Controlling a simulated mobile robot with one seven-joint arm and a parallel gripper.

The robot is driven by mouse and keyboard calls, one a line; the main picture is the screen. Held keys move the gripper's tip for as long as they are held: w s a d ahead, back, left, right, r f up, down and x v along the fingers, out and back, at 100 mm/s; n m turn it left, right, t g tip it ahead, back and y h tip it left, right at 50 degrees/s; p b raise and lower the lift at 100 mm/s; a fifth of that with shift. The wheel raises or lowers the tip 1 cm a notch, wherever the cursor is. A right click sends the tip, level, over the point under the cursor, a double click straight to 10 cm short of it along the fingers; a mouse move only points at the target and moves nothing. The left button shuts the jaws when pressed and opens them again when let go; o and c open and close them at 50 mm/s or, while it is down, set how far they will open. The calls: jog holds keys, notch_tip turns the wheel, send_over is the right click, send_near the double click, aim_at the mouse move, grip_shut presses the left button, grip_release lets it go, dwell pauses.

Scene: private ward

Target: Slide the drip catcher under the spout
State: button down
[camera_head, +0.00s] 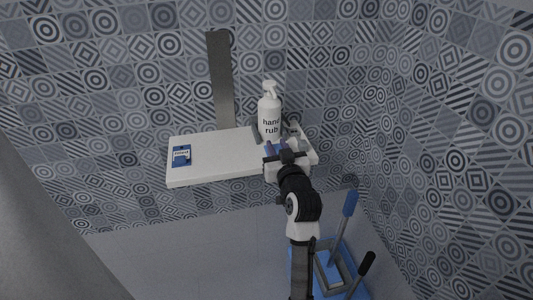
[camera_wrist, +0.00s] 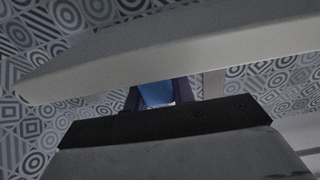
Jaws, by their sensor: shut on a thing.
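A white pump bottle marked "hand rub" (camera_head: 269,118) stands upright on the right part of a white shelf (camera_head: 215,155). Its spout is at the top, and I cannot tell exactly which way it points. My gripper (camera_head: 277,152) is at the shelf's front edge, just below the bottle in the picture. In the wrist view my gripper (camera_wrist: 158,96) is shut on a small blue thing (camera_wrist: 156,93), which seems to be the drip catcher. Most of it is hidden by the fingers and wrist. The shelf's pale slab (camera_wrist: 190,48) crosses the wrist view beyond the fingers.
A small blue-and-white card or packet (camera_head: 181,156) lies at the shelf's left end. A small grey object (camera_head: 294,129) stands right of the bottle. The shelf's middle is clear. Patterned tiled walls close in behind and right.

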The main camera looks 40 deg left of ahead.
jog(key=shift+w+d, duration=0.2)
jog(key=c, duration=1.2)
grip_release()
jog(key=shift+o, duration=0.2)
jog(key=b+v, duration=0.4)
jog(key=v, duration=0.9)
jog(key=shift+s+d, duration=0.25)
jog(key=shift+s, duration=0.05)
